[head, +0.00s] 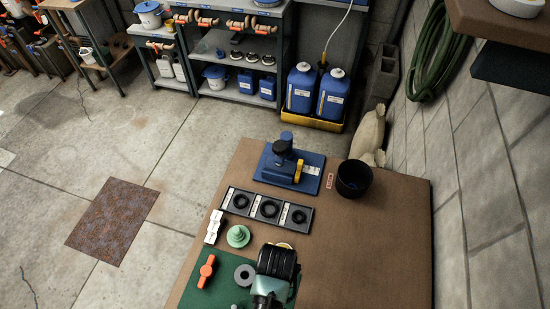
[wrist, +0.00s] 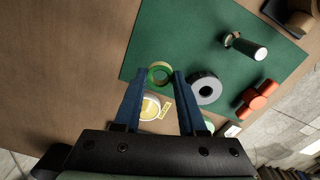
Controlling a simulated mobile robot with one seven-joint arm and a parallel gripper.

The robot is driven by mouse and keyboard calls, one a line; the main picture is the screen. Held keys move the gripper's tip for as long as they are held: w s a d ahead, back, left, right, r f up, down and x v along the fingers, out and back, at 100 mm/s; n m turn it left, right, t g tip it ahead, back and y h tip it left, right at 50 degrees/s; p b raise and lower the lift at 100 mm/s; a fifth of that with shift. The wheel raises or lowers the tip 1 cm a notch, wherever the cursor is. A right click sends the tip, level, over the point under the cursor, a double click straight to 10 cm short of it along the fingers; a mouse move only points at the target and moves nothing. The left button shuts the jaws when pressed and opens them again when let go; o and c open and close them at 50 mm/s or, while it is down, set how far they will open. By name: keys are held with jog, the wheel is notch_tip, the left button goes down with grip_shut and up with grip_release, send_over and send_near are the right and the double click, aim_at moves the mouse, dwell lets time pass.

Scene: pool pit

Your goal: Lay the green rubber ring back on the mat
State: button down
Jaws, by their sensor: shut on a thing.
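The green rubber ring (wrist: 151,73) is between the two blue fingertips of my gripper (wrist: 160,74) in the wrist view, and the jaws are shut on it. Its inner side looks yellowish. The ring appears over the green mat (wrist: 185,35), close to the mat's edge; I cannot tell whether it touches the mat. In the head view the mat (head: 205,291) lies at the front of the table, partly covered by my arm. The ring and fingertips are hidden there.
A grey ring (wrist: 205,89), an orange handle (wrist: 258,95) and a pale-ended cylinder (wrist: 246,46) lie on or by the mat. A yellow-white round piece (wrist: 152,107) is below the ring.

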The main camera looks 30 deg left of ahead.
jog(key=shift+f, duration=2.1)
jog(key=shift+f, duration=0.2)
jog(key=shift+c, duration=2.4)
grip_release()
jog(key=shift+r, duration=0.15)
notch_tip(320, 180, up, 12)
